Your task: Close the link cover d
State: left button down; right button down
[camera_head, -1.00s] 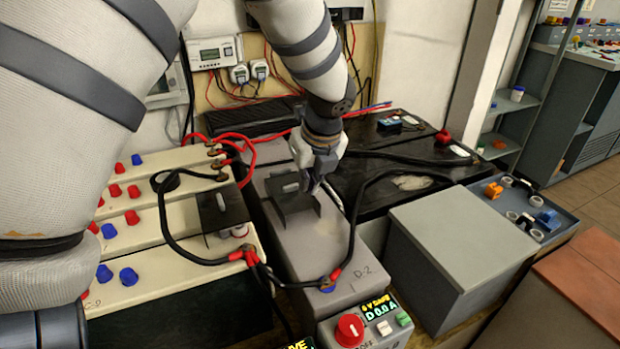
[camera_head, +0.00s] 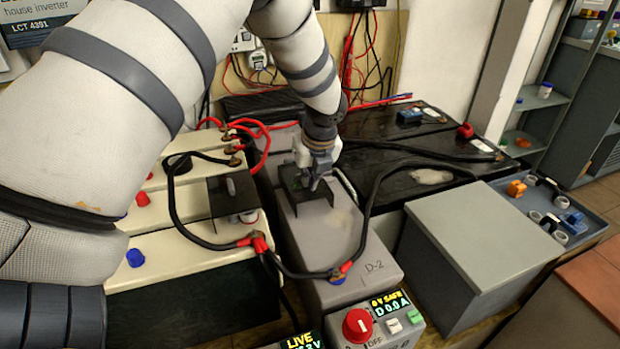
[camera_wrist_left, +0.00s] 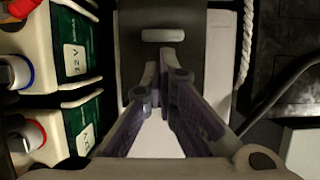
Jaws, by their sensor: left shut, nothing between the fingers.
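The link cover d, as far as I can tell, is the dark grey plate (camera_head: 293,184) on the grey battery marked D-2 (camera_head: 335,235). My gripper partly hides it, and its exact tilt is unclear. In the left wrist view a dark plate (camera_wrist_left: 135,65) with a pale handle (camera_wrist_left: 162,35) fills the upper middle. My left gripper (camera_head: 316,184) is at the cover; in the wrist view its fingertips (camera_wrist_left: 163,55) are together just below the handle, with nothing between them. I cannot tell whether they touch the plate. My right gripper is not in view.
A black cable (camera_head: 372,195) with red ends loops over the batteries. Cream batteries (camera_head: 160,240) with another dark cover (camera_head: 222,197) stand at left. A grey box (camera_head: 475,225), a tray (camera_head: 590,215) and a control box with a red knob (camera_head: 357,325) are at right and front.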

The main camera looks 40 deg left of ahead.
pick_arm(q)
jog(key=a, duration=0.1)
jog(key=w+a, duration=0.1)
jog(key=a, duration=0.1)
jog(key=w+a, duration=0.1)
jog(key=shift+w+a+f+b, duration=0.2)
jog(key=shift+a+f+b, duration=0.05)
jog(key=shift+a+b, duration=0.15)
jog(key=shift+w+a+r, duration=0.15)
jog(key=shift+a, duration=0.15)
